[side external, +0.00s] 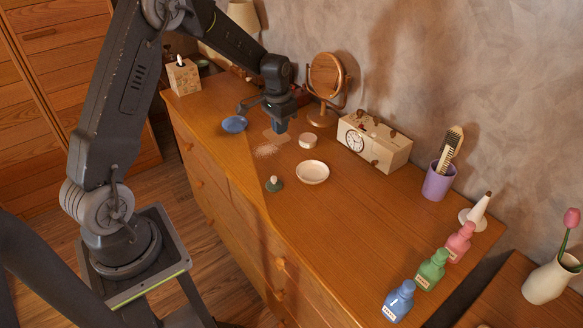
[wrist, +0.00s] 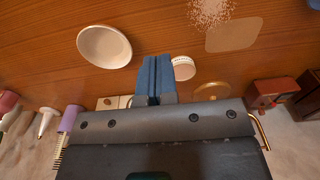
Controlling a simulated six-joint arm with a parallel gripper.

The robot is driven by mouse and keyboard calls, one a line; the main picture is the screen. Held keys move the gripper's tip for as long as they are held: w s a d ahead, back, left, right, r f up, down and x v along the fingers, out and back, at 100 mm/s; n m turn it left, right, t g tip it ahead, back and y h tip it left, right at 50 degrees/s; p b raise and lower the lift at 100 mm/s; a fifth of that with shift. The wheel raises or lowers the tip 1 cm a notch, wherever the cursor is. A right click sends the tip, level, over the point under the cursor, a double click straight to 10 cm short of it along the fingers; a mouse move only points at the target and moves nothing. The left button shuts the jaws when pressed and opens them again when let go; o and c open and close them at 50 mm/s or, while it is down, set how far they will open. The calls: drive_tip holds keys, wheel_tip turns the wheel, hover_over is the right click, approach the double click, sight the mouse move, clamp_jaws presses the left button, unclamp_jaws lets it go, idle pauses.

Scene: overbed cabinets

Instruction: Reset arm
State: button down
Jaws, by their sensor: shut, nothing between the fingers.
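My gripper (side external: 279,125) hangs above the dresser top (side external: 350,222), fingers pointing down, over the area of the spilled powder and near the round mirror. Its blue fingertips are together with nothing between them. In the wrist view, the shut fingers (wrist: 154,76) stand out over the wooden surface, between a white dish (wrist: 104,46) and a small white round container (wrist: 184,68). The gripper looks clear of both. The dish (side external: 312,172) and the round container (side external: 308,141) also show in the side view.
White powder (side external: 266,150) lies near a blue oval object (side external: 234,124). A mirror (side external: 326,78), clock box (side external: 375,145), purple cup (side external: 438,182) and white cone (side external: 477,211) line the wall side. Blue (side external: 398,300), green (side external: 431,269) and pink bottles (side external: 460,242) stand at the near end. The middle right is clear.

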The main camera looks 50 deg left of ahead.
drive_tip(key=s+d+r+t, duration=0.1)
drive_tip(key=s+d+r, duration=0.45)
drive_tip(key=r, duration=0.25)
drive_tip(key=s+d+r+t, duration=0.2)
drive_tip(key=s+d+r, duration=0.2)
drive_tip(key=d+r, duration=0.25)
drive_tip(key=s+d+r+t, duration=0.1)
drive_tip(key=s+d+r, duration=0.1)
drive_tip(key=s, duration=0.5)
drive_tip(key=s+d+r+t, duration=0.1)
drive_tip(key=s+d, duration=0.3)
drive_tip(key=s, duration=0.4)
drive_tip(key=shift+s+d+r, duration=0.25)
drive_tip(key=shift+d+r, duration=0.05)
drive_tip(key=shift+r, duration=0.15)
